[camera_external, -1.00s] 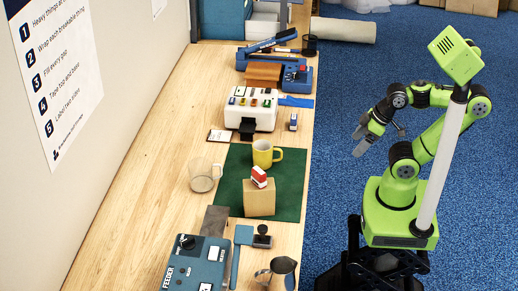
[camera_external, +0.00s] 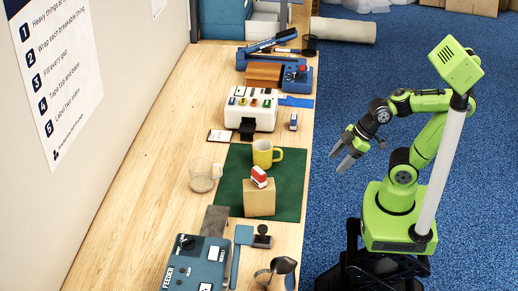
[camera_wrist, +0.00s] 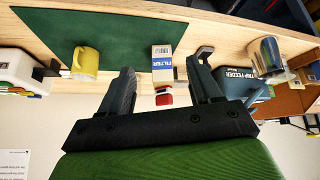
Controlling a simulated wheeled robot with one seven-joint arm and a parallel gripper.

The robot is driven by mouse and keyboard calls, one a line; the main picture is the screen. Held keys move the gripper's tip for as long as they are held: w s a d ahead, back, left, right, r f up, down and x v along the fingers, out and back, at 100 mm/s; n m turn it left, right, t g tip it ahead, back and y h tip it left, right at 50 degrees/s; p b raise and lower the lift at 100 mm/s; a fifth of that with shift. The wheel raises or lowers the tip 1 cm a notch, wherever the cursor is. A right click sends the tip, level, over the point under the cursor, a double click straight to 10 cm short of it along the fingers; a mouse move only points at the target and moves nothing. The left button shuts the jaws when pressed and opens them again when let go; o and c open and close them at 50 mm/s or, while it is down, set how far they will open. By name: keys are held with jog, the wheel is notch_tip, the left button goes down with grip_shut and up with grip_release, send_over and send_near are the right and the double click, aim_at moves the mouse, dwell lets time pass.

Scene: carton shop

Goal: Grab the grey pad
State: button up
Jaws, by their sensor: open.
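A flat dark grey piece (camera_external: 215,219), which looks like the grey pad, lies on the bench at the near left corner of the green mat, beside the blue feeder. In the wrist view I cannot surely pick it out; my right-hand finger covers part of that area. My gripper (camera_external: 341,162) is open and empty. It hangs over the blue floor, right of the bench edge and well apart from the pad. In the wrist view its two fingers (camera_wrist: 160,68) are spread, with a labelled box seen beyond them.
The green mat (camera_external: 290,181) holds a yellow mug (camera_external: 263,154) and a cardboard box (camera_external: 259,204) with a red-and-white item (camera_external: 259,176) on top. Near the pad are the feeder (camera_external: 195,262), a blue-grey block (camera_external: 244,235), a black stamp-like item (camera_external: 262,237) and a metal jug (camera_external: 277,273).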

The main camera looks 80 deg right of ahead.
jog(key=w+a+f+n+y+b, duration=0.4)
jog(key=w+a+f+y+b, duration=0.1)
jog(key=w+a+f, duration=0.35)
jog(key=t+y+p, duration=0.3)
jog(key=p, duration=0.2)
send_near(262, 225)
jog(key=shift+n, duration=0.4)
jog(key=x, duration=1)
jog(key=shift+a+f+p, duration=0.15)
jog(key=shift+f+p, duration=0.2)
jog(key=shift+f, duration=0.15)
jog(key=shift+s, duration=0.1)
